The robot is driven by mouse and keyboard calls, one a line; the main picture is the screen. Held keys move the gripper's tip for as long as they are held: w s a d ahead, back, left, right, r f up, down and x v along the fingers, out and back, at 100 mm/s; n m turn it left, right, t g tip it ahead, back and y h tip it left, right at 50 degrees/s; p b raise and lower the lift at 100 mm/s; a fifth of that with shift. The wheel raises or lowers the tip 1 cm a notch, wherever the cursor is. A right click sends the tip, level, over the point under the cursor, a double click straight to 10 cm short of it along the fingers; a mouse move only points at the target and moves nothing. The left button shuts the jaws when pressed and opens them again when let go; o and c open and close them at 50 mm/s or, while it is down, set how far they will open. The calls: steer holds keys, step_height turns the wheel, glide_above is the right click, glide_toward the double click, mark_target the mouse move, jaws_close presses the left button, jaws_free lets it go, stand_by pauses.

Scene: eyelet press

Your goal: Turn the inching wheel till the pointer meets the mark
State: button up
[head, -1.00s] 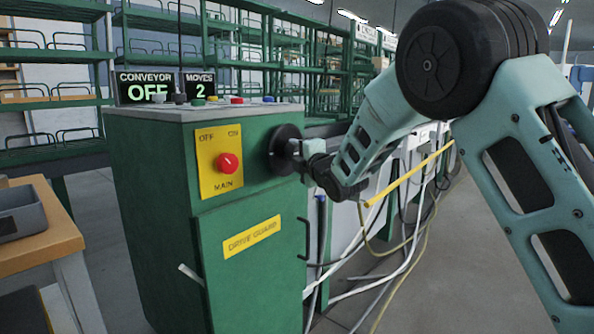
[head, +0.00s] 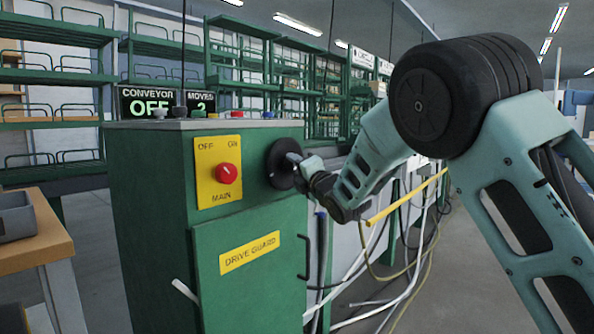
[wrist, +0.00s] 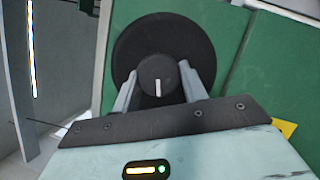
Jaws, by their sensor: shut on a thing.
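The inching wheel (head: 279,168) is a black round disc on the front of the green cabinet, near its upper right corner. In the wrist view the wheel (wrist: 160,38) is seen face on, with a dark round knob (wrist: 157,70) at its middle. The knob bears a short white line that points down in that view. My gripper (wrist: 161,84) has one finger on each side of the knob and is shut on it. In the head view my gripper (head: 300,163) reaches the wheel from the right. I cannot make out a separate mark.
The cabinet (head: 150,220) has a red switch (head: 227,174) on a yellow OFF/ON plate left of the wheel. Below is a DRIVE GUARD door (head: 250,290) with a black handle. A display (head: 147,102) reads CONVEYOR OFF. Cables and a yellow bar (head: 405,197) are at right.

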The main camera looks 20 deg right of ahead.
steer(key=o, duration=1.4)
steer(key=p+v, duration=0.3)
steer(key=v, duration=1.4)
steer(key=shift+s, duration=0.2)
steer(key=shift+f, duration=0.1)
